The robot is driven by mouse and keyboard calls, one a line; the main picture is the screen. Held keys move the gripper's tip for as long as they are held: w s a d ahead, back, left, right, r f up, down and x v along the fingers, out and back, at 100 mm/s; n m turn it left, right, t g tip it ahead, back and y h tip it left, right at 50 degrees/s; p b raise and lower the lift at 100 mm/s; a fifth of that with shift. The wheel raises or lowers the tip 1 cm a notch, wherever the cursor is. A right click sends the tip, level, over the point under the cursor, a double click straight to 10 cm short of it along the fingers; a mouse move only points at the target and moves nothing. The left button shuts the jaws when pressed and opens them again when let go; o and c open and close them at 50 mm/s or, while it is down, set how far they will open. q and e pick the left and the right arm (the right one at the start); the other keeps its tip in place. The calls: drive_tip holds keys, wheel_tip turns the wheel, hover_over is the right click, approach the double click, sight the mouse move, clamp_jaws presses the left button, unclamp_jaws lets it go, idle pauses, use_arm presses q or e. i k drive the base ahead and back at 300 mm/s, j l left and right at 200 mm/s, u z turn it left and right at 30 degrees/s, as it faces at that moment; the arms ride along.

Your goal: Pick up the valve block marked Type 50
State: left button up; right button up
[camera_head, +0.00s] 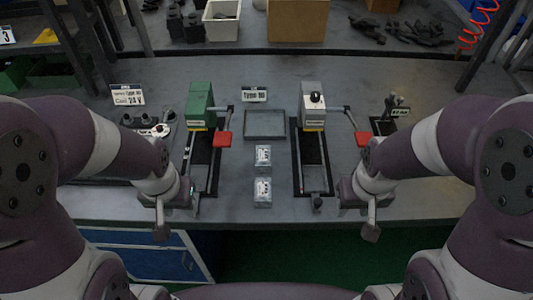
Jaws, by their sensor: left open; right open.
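Two small pale blocks lie in a column at the middle of the bench: an upper block (263,155) and a lower block (263,191). Their markings are too small to read, so I cannot tell which is Type 50. A card (254,95) behind them reads Type 50 or Type 80. A larger card (128,95) at the left has a Type line and what looks like Coil 24V. My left gripper (161,231) is open and empty, left of the blocks near the front edge. My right gripper (371,232) is open and empty, right of them.
A green fixture (201,105) and a white fixture (313,106), each with a red-tipped lever, flank an empty grey tray (265,124). Small parts (151,126) lie at the left. A white bin (221,20) and a tan box (297,20) stand behind.

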sight(262, 185)
drive_tip(key=i+l, duration=0.1)
drive_tip(key=l, duration=0.55)
drive_tip(key=i+l+u, duration=0.15)
drive_tip(key=l, duration=0.5)
